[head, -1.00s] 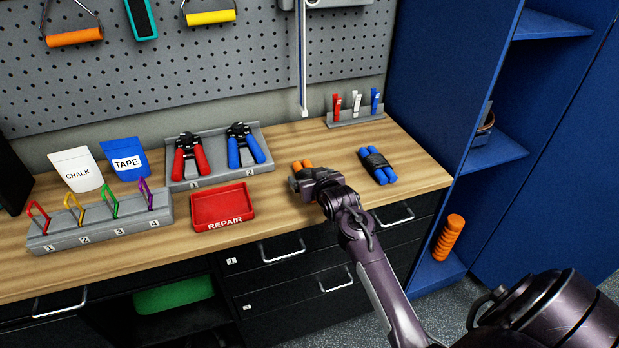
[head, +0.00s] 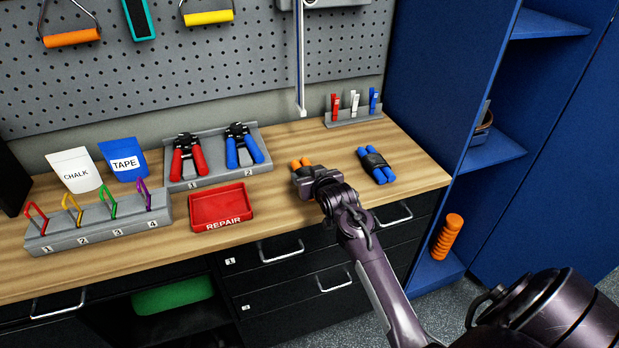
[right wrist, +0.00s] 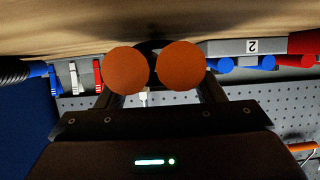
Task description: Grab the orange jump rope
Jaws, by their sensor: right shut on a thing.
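The orange jump rope (head: 301,163) is on the wooden workbench, right of the red tray, mostly hidden behind my right gripper (head: 308,174) in the head view. In the right wrist view its two round orange handle ends (right wrist: 126,71) show side by side between the fingers, with a dark part between them. My right gripper (right wrist: 153,80) is shut on the jump rope, close to the bench top. Whether the rope touches the bench is hard to tell. My left gripper is not in view.
A blue-handled jump rope (head: 376,165) lies to the right. The red REPAIR tray (head: 222,207) and a grey holder with two hand grips (head: 217,180) are to the left. A blue cabinet (head: 450,90) bounds the right side.

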